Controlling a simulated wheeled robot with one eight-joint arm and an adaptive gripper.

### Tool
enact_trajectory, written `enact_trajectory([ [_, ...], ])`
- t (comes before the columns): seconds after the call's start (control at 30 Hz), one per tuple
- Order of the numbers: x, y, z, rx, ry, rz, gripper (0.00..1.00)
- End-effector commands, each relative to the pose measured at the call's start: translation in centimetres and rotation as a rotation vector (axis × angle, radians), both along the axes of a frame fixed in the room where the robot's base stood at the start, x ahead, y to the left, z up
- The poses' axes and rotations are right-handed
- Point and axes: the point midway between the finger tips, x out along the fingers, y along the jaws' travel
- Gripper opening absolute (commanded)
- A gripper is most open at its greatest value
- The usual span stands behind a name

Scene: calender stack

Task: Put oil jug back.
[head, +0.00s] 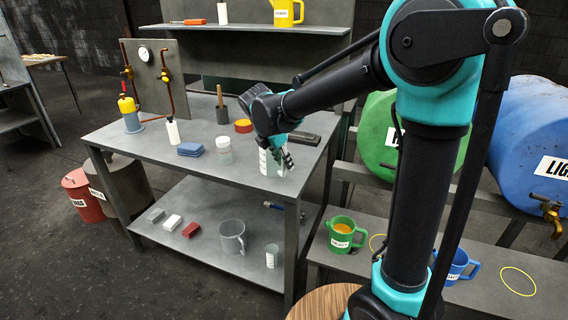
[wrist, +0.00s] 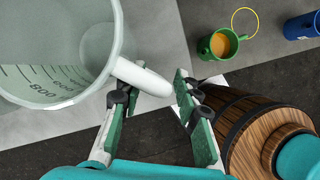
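A green jug (head: 342,235) with a white label and amber liquid inside stands upright on the low bench at right. It also shows in the wrist view (wrist: 205,47). A clear graduated jug (head: 268,166) stands on the front right of the upper tabletop; it fills the upper left of the wrist view (wrist: 45,75). My gripper (head: 282,158) is at this clear jug. In the wrist view its fingers (wrist: 153,92) are apart, with the jug's pale handle near the left finger and a gap to the right finger. Whether they touch is unclear.
A yellow ring (head: 376,251) lies beside the green jug, and another ring (head: 518,268) lies right of a blue jug (head: 460,264). A yellow jug (head: 283,14) stands on the high shelf. Large green (head: 376,135) and blue (head: 525,125) drums lie behind the bench.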

Motion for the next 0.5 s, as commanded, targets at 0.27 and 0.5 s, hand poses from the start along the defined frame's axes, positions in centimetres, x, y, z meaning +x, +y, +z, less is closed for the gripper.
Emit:
enact_trajectory([
  [0.27, -1.5, 1.4, 4.8, -0.001, 0.001, 0.002, 0.32],
  [0.5, -2.7, 2.7, 8.8, 0.000, 0.000, 0.002, 0.32],
])
